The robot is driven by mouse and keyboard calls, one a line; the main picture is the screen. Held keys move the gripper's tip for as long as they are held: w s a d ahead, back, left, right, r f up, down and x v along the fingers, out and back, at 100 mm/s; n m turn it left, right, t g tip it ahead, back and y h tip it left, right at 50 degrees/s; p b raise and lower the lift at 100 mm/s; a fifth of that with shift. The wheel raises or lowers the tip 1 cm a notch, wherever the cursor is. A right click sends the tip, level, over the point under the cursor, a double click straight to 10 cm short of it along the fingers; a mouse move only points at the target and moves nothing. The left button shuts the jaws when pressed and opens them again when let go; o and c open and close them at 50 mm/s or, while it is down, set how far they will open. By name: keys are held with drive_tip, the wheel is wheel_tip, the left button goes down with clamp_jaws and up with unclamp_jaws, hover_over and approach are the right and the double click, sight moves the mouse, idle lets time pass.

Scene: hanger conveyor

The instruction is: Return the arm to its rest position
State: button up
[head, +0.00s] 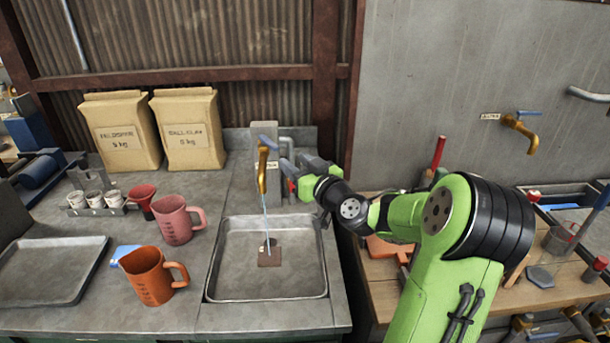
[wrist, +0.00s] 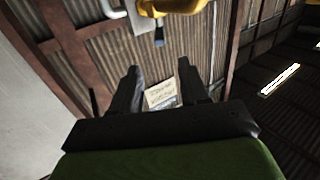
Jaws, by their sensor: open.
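My green arm (head: 440,240) reaches from the lower right toward the sink tap. My gripper (head: 298,162) is open beside the brass tap (head: 262,172), just to its right, with nothing seen between its fingers. In the wrist view my gripper (wrist: 162,78) shows two dark fingers spread apart. A small printed plate (wrist: 161,94) appears in the background between them, and the yellow tap body (wrist: 172,7) is at the top edge. Whether a finger touches the tap is unclear.
Water (head: 266,217) runs from the tap into the metal sink (head: 312,283). An orange jug (head: 147,277) and a pink jug (head: 173,221) stand left of it. Two paper sacks (head: 122,132) stand behind. A wooden bench (head: 375,283) with tools lies under my arm.

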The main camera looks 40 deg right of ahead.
drive_tip(key=s, duration=0.4)
drive_tip(key=shift+a, duration=0.1)
drive_tip(key=s+a+f+n+g+y+p, duration=0.15)
drive_tip(key=a+g, duration=0.25)
drive_tip(key=a, duration=0.5)
drive_tip(key=s+a+f+n+g+y, duration=0.1)
drive_tip(key=a+f+n+g+y, duration=0.15)
drive_tip(key=a, duration=0.65)
drive_tip(key=s+a+r+m+g+h+p, duration=0.1)
drive_tip(key=s+a+g, duration=0.1)
drive_tip(key=s, duration=0.9)
drive_tip(key=s+a+r+m+g+h+p, duration=0.1)
drive_tip(key=s+g, duration=0.3)
drive_tip(key=s, duration=0.7)
drive_tip(key=shift+a+m+h+p, duration=0.35)
drive_tip(key=shift+a+m+h, duration=0.2)
drive_tip(key=shift+m, duration=0.15)
drive_tip(key=shift+s, duration=0.1)
